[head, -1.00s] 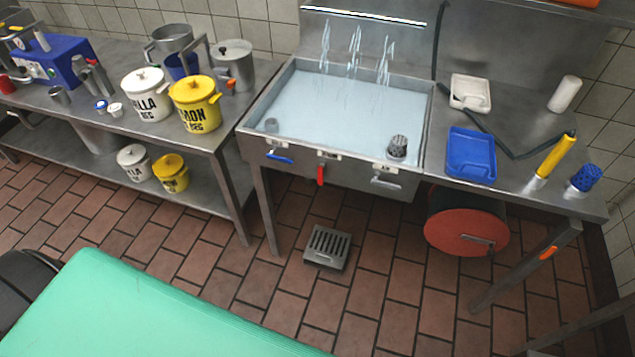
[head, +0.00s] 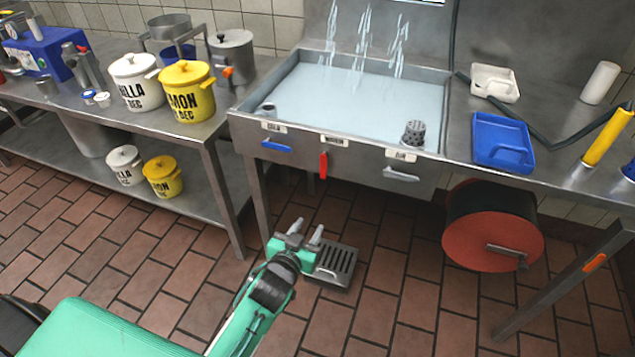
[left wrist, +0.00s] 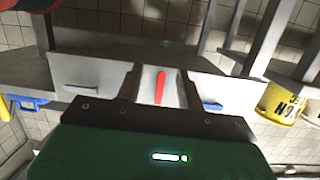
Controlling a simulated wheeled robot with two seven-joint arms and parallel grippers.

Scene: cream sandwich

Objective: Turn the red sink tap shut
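The red sink tap (head: 323,164) is a small lever hanging straight down on the sink's front panel, between a blue lever (head: 277,146) and a grey lever (head: 401,174). The red tap also shows near the middle of the left wrist view (left wrist: 160,87). Three streams of water (head: 364,33) run at the back of the filled sink (head: 447,95). My left gripper (head: 308,229) is below and slightly left of the red tap in the head view, apart from it. Its two fingers stand apart with nothing between them. My right gripper is not in view.
A grey floor grate (head: 338,266) lies near my left gripper. A red-faced drum (head: 490,242) hangs under the right counter. A table with a yellow pot (head: 187,92) and white pot (head: 137,84) stands left. A blue tray (head: 503,143) lies right of the sink.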

